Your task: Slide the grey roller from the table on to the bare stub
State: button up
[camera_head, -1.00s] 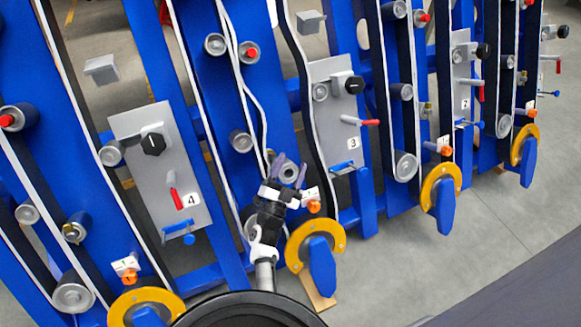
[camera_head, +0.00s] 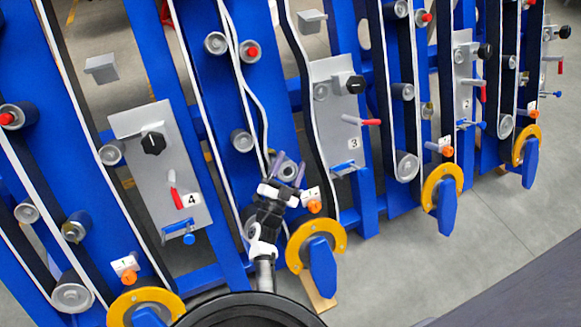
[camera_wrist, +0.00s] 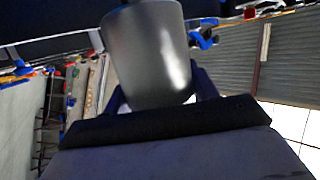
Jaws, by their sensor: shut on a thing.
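My gripper (camera_head: 287,168) is shut on the grey roller (camera_wrist: 148,55). In the wrist view the roller is a smooth grey cylinder standing out between the dark fingers. In the head view the roller (camera_head: 287,173) shows small between the fingertips, in front of the blue frame between panels 4 and 3. The stub is not clearly visible in the head view.
The white-edged belt (camera_head: 255,100) runs close to the left of my gripper. A yellow guard (camera_head: 300,240) and an orange knob (camera_head: 314,206) are close below right. Panel 3 (camera_head: 335,105) with its red-tipped lever (camera_head: 370,122) stands right. Clear floor (camera_head: 420,260) lies lower right.

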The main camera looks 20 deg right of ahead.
jog(key=shift+w, duration=0.3)
jog(key=shift+s, duration=0.15)
jog(key=shift+s, duration=0.3)
jog(key=shift+r, duration=0.1)
jog(key=shift+r, duration=0.1)
dwell(0.7)
jog(key=shift+w+f, duration=0.3)
jog(key=shift+w, duration=0.15)
dwell(0.9)
jog(key=o, duration=1.5)
jog(key=shift+c, duration=0.2)
jog(key=shift+f, duration=0.25)
